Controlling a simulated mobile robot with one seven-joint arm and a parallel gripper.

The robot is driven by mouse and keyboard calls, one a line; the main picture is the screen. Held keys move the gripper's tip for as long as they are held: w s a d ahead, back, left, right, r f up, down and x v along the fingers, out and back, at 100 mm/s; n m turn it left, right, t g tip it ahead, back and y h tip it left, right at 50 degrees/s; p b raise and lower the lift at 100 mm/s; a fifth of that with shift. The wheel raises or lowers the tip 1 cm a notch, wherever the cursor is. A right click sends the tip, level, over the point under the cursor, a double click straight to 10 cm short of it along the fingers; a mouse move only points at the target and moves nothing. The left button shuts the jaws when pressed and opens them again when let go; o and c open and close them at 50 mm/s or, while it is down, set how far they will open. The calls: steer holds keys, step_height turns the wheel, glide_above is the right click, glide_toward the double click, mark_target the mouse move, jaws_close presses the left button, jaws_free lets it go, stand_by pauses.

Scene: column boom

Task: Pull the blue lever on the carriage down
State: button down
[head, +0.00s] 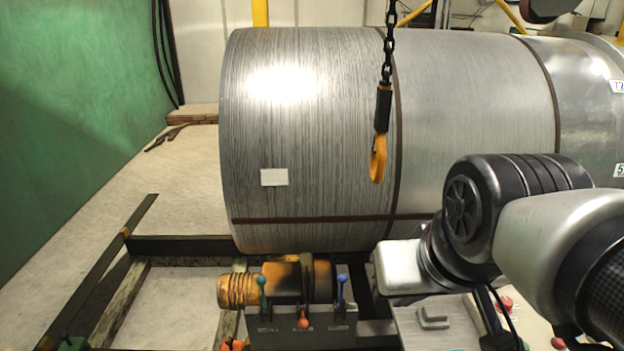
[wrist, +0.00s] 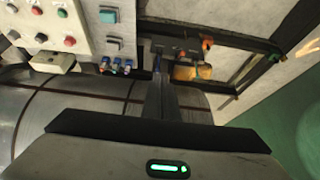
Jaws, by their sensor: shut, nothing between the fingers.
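The blue lever (head: 341,289) stands upright at the right end of a dark grey lever block on the carriage (head: 275,334). A teal lever (head: 263,291) is at the block's left, and a red-orange knob (head: 303,322) sits lower between them. My gripper (wrist: 161,82) is shut and empty in the wrist view, its fingertips close to the blue lever (wrist: 157,63). I cannot tell whether they touch. In the head view my gripper's pale housing is right of the blue lever; the fingertips are not clear there.
A large metal coil (head: 310,130) fills the space behind the carriage. An orange hook (head: 378,160) hangs on a chain before it. A button panel (wrist: 75,25) stands at upper left in the wrist view. Dark rails (head: 175,246) frame the floor at left.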

steer(key=w+f+n+b, duration=0.1)
steer(key=w+f+b, duration=0.4)
steer(key=w, duration=0.6)
steer(key=w+a+f+b, duration=0.1)
steer(key=w+f+b, duration=0.4)
steer(key=w, duration=0.5)
steer(key=w+f+n+b, duration=0.1)
steer(key=w+f+b, duration=0.2)
steer(key=w+f, duration=0.6)
steer(key=w+f+b, duration=0.3)
steer(key=w+f, duration=0.8)
steer(key=w, duration=0.2)
steer(key=shift+w+a+f+t+y+b, duration=0.2)
steer(key=shift+t+y+b, duration=0.1)
steer(key=shift+y+b, duration=0.1)
steer(key=shift+w+d+f+b, duration=0.1)
steer(key=shift+w+f+b, duration=0.2)
steer(key=shift+f, duration=1.25)
steer(key=shift+w+a+f+b, duration=0.1)
steer(key=shift+f+b, duration=0.3)
steer(key=shift+f, duration=1.15)
steer(key=shift+w+d+f+b, duration=0.15)
steer(key=shift+f+b, duration=0.2)
steer(key=shift+f, duration=1.2)
steer(key=shift+s, duration=0.1)
